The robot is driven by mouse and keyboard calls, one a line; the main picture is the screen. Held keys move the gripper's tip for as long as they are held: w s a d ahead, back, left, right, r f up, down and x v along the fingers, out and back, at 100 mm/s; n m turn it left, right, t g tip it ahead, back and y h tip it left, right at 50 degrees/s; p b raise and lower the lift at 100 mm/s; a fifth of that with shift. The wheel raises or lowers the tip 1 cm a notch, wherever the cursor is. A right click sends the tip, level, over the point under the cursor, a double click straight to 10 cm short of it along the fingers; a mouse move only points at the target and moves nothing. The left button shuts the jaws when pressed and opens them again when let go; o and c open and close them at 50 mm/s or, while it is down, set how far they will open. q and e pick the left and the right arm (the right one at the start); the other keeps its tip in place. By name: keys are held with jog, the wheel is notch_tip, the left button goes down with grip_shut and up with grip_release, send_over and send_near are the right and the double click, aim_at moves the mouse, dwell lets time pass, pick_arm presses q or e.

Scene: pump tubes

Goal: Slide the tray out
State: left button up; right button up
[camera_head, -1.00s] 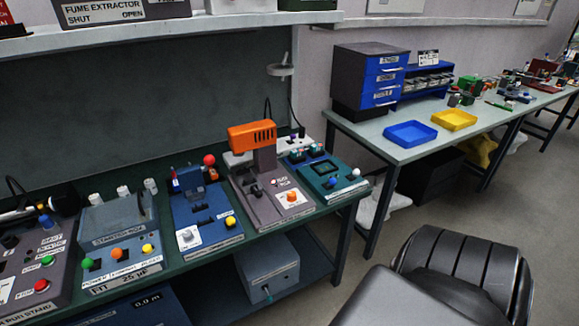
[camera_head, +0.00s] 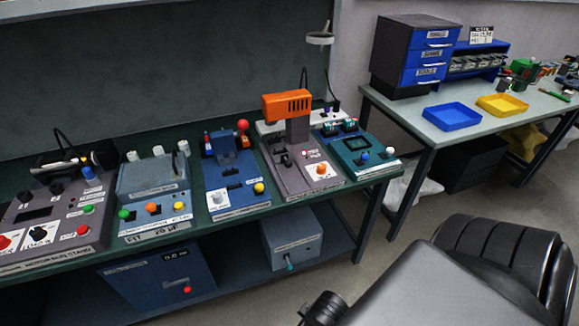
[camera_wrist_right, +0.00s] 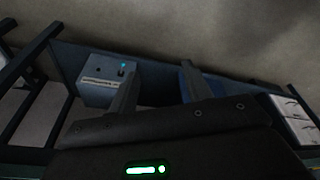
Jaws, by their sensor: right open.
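A blue shallow tray (camera_head: 452,116) and a yellow shallow tray (camera_head: 502,105) lie on the far grey table in the head view; I cannot tell which tray is meant. My right gripper (camera_wrist_right: 160,68) shows in the right wrist view, open, with its two fingers apart and nothing between them. Beyond the fingers are a grey box (camera_wrist_right: 97,80) with a teal knob and a dark blue surface. My left gripper is not in view.
The near green bench carries several control boxes, including one with an orange head (camera_head: 287,104). Below stand a grey box (camera_head: 291,238) and a dark blue cabinet (camera_head: 160,282).

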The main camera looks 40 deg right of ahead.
jog(key=w+r+n+t, duration=0.2)
jog(key=w+r+n, duration=0.1)
jog(key=r, duration=0.6)
jog(key=n+t+h, duration=0.3)
jog(key=n+t, duration=0.5)
jog(key=n, duration=2.3)
send_near(290, 164)
pick_arm(q)
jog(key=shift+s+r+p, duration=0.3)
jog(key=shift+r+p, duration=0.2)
jog(key=shift+p, duration=0.05)
pick_arm(e)
jog(key=x, duration=1)
jog(key=shift+f, duration=0.15)
